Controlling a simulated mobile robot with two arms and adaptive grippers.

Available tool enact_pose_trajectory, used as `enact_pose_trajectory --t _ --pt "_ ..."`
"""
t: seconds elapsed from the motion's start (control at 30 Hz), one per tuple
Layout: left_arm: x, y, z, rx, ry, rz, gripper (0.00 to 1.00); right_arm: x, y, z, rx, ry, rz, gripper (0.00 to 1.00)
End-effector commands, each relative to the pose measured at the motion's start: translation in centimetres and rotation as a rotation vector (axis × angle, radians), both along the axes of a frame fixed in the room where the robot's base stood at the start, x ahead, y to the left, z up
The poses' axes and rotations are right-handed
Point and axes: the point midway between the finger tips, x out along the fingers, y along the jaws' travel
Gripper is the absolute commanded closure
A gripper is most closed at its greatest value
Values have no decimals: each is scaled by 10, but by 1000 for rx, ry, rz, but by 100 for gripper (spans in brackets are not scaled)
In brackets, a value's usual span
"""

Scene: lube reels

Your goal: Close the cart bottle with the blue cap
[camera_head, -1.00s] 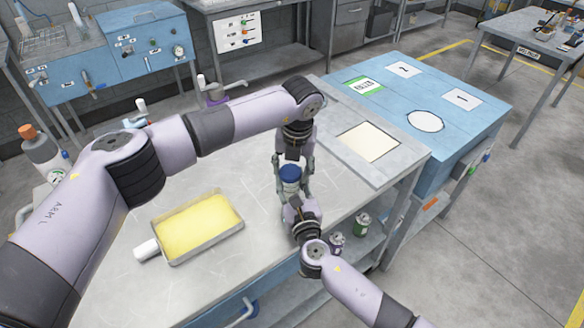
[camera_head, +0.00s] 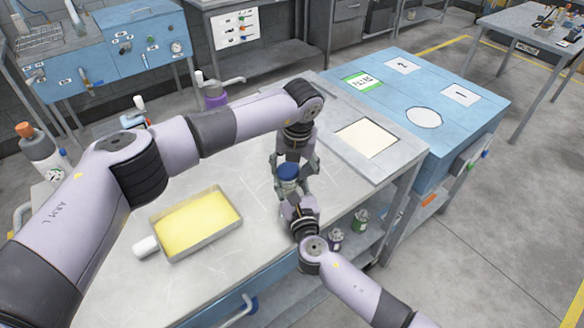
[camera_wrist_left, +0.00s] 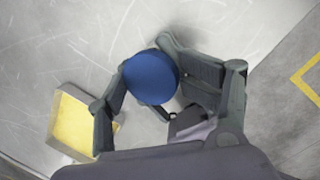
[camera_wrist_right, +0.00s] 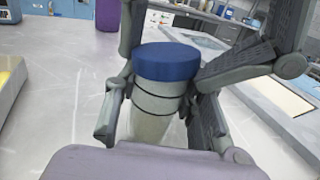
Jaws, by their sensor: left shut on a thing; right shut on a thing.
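The blue cap (camera_head: 288,172) sits on top of the pale grey bottle (camera_wrist_right: 155,105), level as far as the right wrist view shows. My left gripper (camera_wrist_left: 145,75) comes down from above and is shut on the cap's sides. My right gripper (camera_wrist_right: 155,112) is shut around the bottle's body below the cap, and the bottle looks upright. The head view mostly hides the bottle behind the cap and my right gripper. The cap also shows in the left wrist view (camera_wrist_left: 151,77) and the right wrist view (camera_wrist_right: 165,62).
A metal tray of yellow liquid (camera_head: 160,237) lies on the steel cart top (camera_head: 110,285) at left. A panel with a pale square (camera_head: 366,138) and a blue cabinet (camera_head: 470,125) stand to the right. Small bottles (camera_head: 360,219) stand on a lower shelf.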

Motion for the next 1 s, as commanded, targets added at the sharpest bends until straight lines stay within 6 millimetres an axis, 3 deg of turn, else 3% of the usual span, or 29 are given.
enact_pose_trajectory --t 0.03,0.33,0.7,1.0 --pt "-6 4 -10 15 23 2 60 5 -4 8 3 -15 -12 100" --pt "-5 4 -9 31 23 3 60 5 -5 7 1 -14 -13 100" --pt "-5 3 -5 237 20 25 58 5 -7 6 -3 -13 -17 100" --pt "-4 4 -5 240 20 25 58 6 -8 5 -4 -11 -18 100"
